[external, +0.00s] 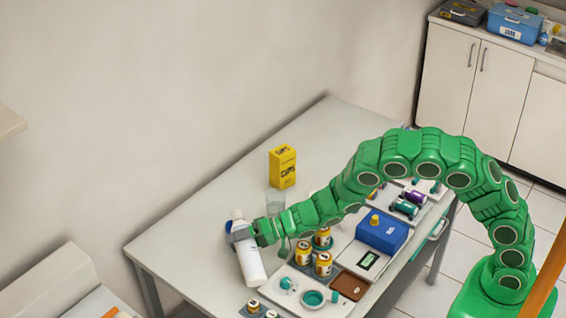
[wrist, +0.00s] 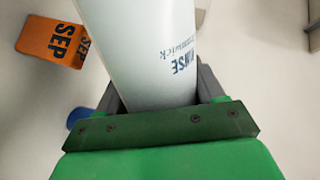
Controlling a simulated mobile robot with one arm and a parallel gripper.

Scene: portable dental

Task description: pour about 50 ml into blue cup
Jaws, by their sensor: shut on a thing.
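My gripper (external: 240,233) is shut around a white bottle (external: 253,268) over the left part of the table. The bottle leans slightly, its upper end toward the back left. In the wrist view the bottle (wrist: 145,45) fills the middle between the fingers, with "RINSE" lettering upside down on its side. A small blue object (wrist: 78,117) shows at the left in the wrist view, partly hidden by my gripper; it may be the blue cup, but I cannot tell. No liquid stream is visible.
A clear glass (external: 276,201) and a yellow box (external: 283,167) stand behind my gripper. Several orange-and-white jars, a teal dish (external: 313,298) and a blue box (external: 381,233) crowd the right. The table's left end is clear.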

